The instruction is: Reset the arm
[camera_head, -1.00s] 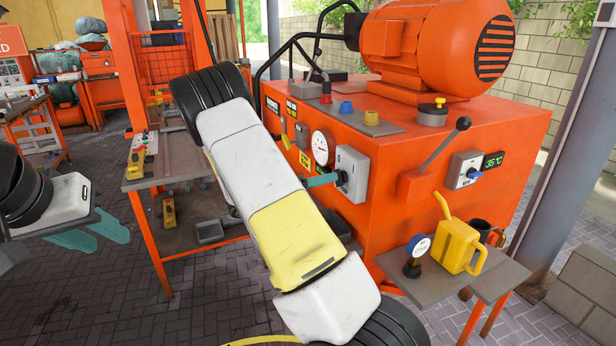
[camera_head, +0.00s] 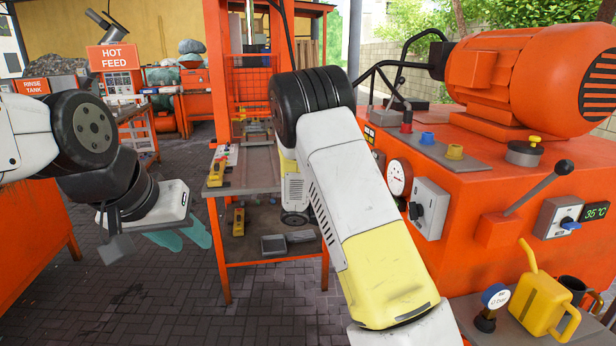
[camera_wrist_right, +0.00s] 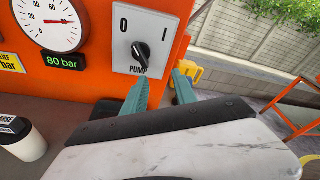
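My right arm (camera_head: 365,215) crosses the middle of the head view and hides its own gripper there. In the right wrist view, my right gripper (camera_wrist_right: 160,90) has its two teal fingers apart with nothing between them. The black pump knob (camera_wrist_right: 141,50) sits on a grey switch plate marked 0 and I, just beyond the fingertips and apart from them. The knob also shows in the head view (camera_head: 415,211). My left gripper (camera_head: 180,237) hangs at the left of the head view, its teal fingers apart and empty, over the paved floor.
The orange machine (camera_head: 490,200) fills the right side, with a lever and pressure gauge. A yellow oil can (camera_head: 543,305) stands on its grey side shelf. An orange-framed rack (camera_head: 270,245) stands behind my right arm. Paved floor (camera_head: 130,290) is clear at lower left.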

